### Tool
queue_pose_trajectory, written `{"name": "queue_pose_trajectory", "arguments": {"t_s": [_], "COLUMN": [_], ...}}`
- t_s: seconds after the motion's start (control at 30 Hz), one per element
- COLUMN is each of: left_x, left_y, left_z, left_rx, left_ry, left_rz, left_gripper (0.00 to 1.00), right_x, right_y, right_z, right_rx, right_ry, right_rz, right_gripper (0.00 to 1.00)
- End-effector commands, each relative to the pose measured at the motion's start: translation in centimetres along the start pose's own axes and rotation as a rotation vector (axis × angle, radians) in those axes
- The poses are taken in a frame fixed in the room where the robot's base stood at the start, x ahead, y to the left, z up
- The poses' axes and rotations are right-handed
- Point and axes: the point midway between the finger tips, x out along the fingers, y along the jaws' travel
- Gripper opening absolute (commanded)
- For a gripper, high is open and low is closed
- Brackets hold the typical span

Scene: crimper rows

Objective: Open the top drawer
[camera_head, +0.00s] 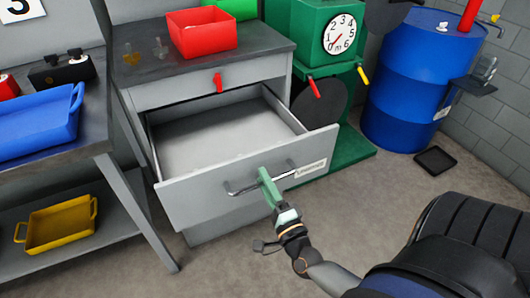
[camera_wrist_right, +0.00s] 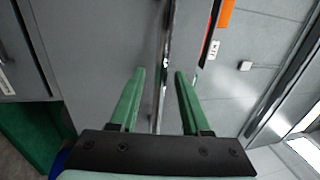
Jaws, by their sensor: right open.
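The grey drawer unit (camera_head: 158,93) has a large drawer (camera_head: 215,203) pulled well out, and its inside looks empty. Above it is a narrow grey front panel (camera_head: 190,88) with a red tab at its top edge. The drawer's front carries a metal bar handle (camera_head: 240,190); the bar also shows in the right wrist view (camera_wrist_right: 165,50). My right gripper (camera_head: 265,180) is at this handle. In the wrist view its green fingers (camera_wrist_right: 160,75) are apart, one on each side of the bar, with gaps beside it. My left gripper is not in view.
A red bin (camera_head: 203,40) stands on the unit. A workbench with a blue tray (camera_head: 38,128) is at left, with a yellow tray (camera_head: 58,226) on its lower shelf. A green machine (camera_head: 318,85) and blue drum (camera_head: 412,85) stand behind right. Floor before the drawer looks clear.

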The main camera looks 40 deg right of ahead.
Motion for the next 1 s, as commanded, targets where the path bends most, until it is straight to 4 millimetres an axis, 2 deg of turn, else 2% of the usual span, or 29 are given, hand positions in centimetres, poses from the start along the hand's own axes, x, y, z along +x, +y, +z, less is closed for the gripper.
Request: {"name": "queue_pose_trajectory", "arguments": {"t_s": [0.17, 0.6, 0.8, 1.0], "left_x": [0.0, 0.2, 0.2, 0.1], "left_y": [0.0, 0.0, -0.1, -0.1], "left_z": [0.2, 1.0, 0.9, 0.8], "left_rx": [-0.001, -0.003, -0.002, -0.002], "left_ry": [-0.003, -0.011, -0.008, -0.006], "left_rz": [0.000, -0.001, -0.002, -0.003], "left_gripper": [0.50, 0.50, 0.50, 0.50], "right_x": [-1.4, -10.3, -12.2, -12.5], "right_y": [0.1, 0.1, 0.1, 0.0], "right_z": [0.0, 0.0, 0.0, 0.0], "right_rx": [-0.001, 0.000, -0.001, 0.000], "right_ry": [-0.001, -0.002, -0.001, 0.000], "right_rz": [0.003, 0.005, 0.002, 0.000], "right_gripper": [0.47, 0.47, 0.47, 0.47]}}
